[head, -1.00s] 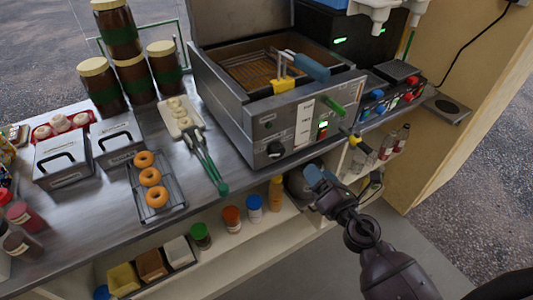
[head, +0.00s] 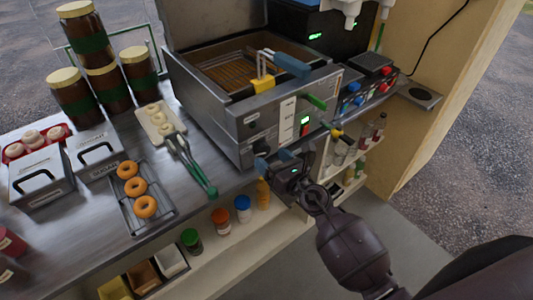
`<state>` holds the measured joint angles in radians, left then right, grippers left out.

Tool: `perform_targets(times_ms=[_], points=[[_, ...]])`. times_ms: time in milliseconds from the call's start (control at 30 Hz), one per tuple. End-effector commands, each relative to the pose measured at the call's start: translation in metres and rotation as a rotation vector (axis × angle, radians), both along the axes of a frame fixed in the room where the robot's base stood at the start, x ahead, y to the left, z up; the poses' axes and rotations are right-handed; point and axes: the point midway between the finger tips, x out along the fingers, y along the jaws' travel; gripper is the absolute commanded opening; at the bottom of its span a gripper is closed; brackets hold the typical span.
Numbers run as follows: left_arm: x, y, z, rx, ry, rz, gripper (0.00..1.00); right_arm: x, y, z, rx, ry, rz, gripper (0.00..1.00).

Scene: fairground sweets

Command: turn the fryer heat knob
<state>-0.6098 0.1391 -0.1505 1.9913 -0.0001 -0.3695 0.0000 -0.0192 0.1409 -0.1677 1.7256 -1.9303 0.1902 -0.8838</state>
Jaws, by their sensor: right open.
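The fryer (head: 225,115) is a steel box with an open lid and an oil basin holding a wire basket. Its dark round heat knob (head: 257,145) is low on the front panel, left of a white label strip and a lit display. My right gripper (head: 281,157) is open just in front of the panel, its blue-tipped fingers close to the knob at its lower right. I cannot tell whether a finger touches the knob. The gripper hides part of the panel's lower edge. My left gripper is not in view.
Tongs with green grips (head: 200,178) lie left of the fryer, near a rack of doughnuts (head: 138,190). Green and yellow-black handles (head: 318,102) stick out at the fryer's right front. A shelf below holds several capped jars (head: 242,208). Sauce jars (head: 137,75) are stacked behind.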

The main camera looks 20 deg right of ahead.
Motion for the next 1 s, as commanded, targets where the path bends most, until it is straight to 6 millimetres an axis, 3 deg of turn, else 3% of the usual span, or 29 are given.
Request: perform_targets(times_ms=[233, 600, 933, 1000], points=[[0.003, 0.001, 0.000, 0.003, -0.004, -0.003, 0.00, 0.023, 0.008, 0.000, 0.000, 0.000, 0.000, 0.74], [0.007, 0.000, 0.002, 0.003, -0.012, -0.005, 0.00, 0.027, 0.010, 0.000, 0.001, 0.000, 0.000, 0.74], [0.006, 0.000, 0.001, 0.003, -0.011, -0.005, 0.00, 0.027, 0.010, 0.000, 0.001, 0.000, 0.000, 0.25], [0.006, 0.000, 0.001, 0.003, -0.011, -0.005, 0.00, 0.027, 0.010, 0.000, 0.001, 0.000, 0.000, 0.24]])
